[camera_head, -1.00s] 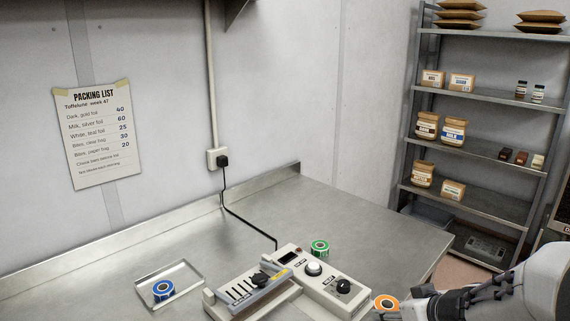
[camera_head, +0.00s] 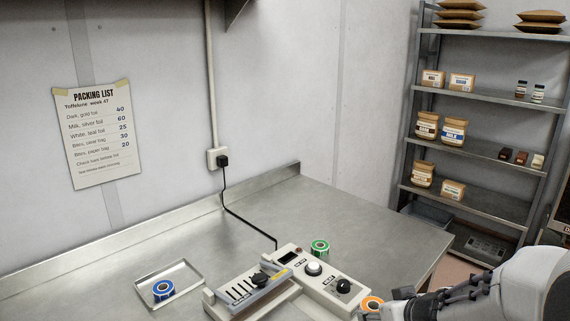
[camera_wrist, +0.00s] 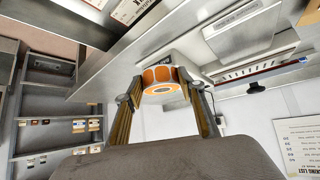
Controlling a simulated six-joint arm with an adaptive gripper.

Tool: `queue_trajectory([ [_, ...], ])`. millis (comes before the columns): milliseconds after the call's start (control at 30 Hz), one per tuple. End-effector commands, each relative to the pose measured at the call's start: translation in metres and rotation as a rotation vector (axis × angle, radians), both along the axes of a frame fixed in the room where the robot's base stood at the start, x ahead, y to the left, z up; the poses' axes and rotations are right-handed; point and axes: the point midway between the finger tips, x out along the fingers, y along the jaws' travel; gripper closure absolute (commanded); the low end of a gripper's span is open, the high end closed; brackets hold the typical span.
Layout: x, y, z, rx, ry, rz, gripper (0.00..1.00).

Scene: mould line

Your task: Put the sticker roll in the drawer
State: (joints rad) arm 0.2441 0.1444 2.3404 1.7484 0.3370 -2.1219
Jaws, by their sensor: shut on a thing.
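An orange sticker roll (camera_head: 372,302) with a white core is at the bottom edge of the head view, by the right end of the sealing machine. It also shows in the wrist view, where the orange roll (camera_wrist: 158,75) sits between my fingertips. My gripper (camera_wrist: 160,88) is shut on it, one finger on each side. I cannot make out a drawer for certain in either view.
A sealing machine (camera_head: 318,281) with knobs stands on the steel bench (camera_head: 345,220), its cord running to a wall socket. A green roll (camera_head: 320,247) stands behind it. A blue roll (camera_head: 163,290) is in a shallow tray (camera_head: 190,272) at left. Shelving (camera_head: 480,97) stands at right.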

Motion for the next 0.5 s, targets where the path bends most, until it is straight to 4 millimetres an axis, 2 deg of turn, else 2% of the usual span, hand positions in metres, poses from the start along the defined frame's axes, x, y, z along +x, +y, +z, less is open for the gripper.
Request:
queue_trajectory([
  [33, 0.000, 0.010, 0.001, 0.003, -0.001, 0.013, 0.84],
  [200, -0.001, 0.030, 0.003, 0.006, -0.003, 0.045, 0.84],
  [500, 0.000, 0.036, 0.003, 0.007, -0.004, 0.057, 0.84],
])
